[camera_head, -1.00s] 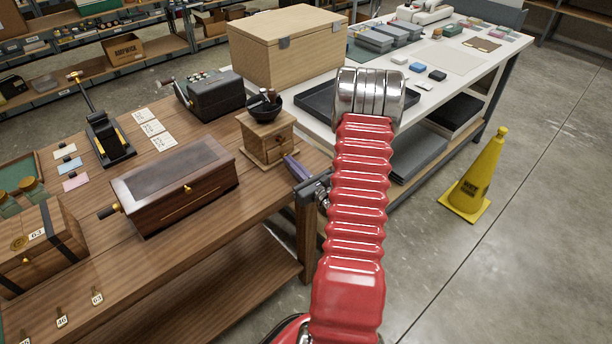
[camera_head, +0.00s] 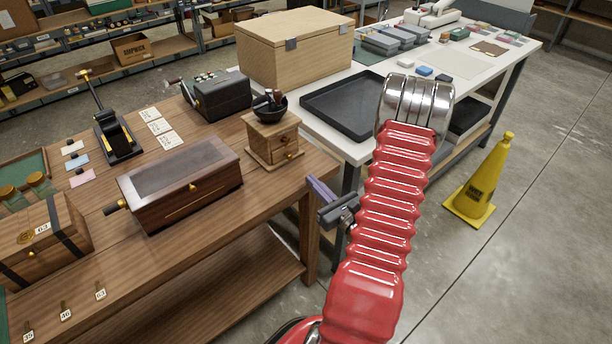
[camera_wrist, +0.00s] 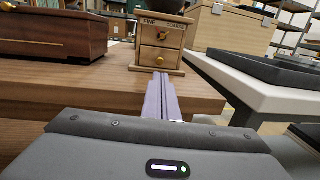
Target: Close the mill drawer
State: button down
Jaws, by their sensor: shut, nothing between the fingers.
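The mill (camera_head: 262,143) is a small wooden box with a dark bowl on top, at the right end of the wooden bench. It also shows in the wrist view (camera_wrist: 133,50), straight ahead, with "FINE" and "COARSE" lettering above two fronts with brass knobs. The lower front (camera_wrist: 158,59) is the mill drawer's likely face; I cannot tell how far it stands out. My gripper (camera_head: 312,184) has purple fingers, shut and empty. It is off the bench's right edge, apart from the mill, pointing towards it. The fingers show in the wrist view (camera_wrist: 160,88) below the mill.
A long dark-wood box (camera_head: 180,186) lies left of the mill, with a dark machine (camera_head: 222,97) behind. A white table (camera_head: 352,148) with a black tray (camera_head: 350,108) and a wooden case (camera_head: 290,55) stands to the right. A yellow cone (camera_head: 480,180) stands on the floor.

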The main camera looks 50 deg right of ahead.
jog(key=shift+v, duration=2.2)
jog(key=shift+f, duration=0.1)
jog(key=a+n+g+y, duration=0.5)
jog(key=a+n+y, duration=0.55)
jog(key=a, duration=0.65)
jog(key=s+a+r+n+g+y, duration=0.2)
jog(key=s+a+n+g, duration=0.4)
jog(key=a+n+g, duration=0.4)
notch_tip(320, 180, up, 12)
jog(key=n+h, duration=0.9)
jog(key=n, duration=0.5)
jog(key=a+r+n+t, duration=0.2)
jog(key=a+r+n, duration=0.2)
jog(key=a+r, duration=0.4)
jog(key=shift+w+a+t, duration=0.3)
jog(key=shift+w+a, duration=0.1)
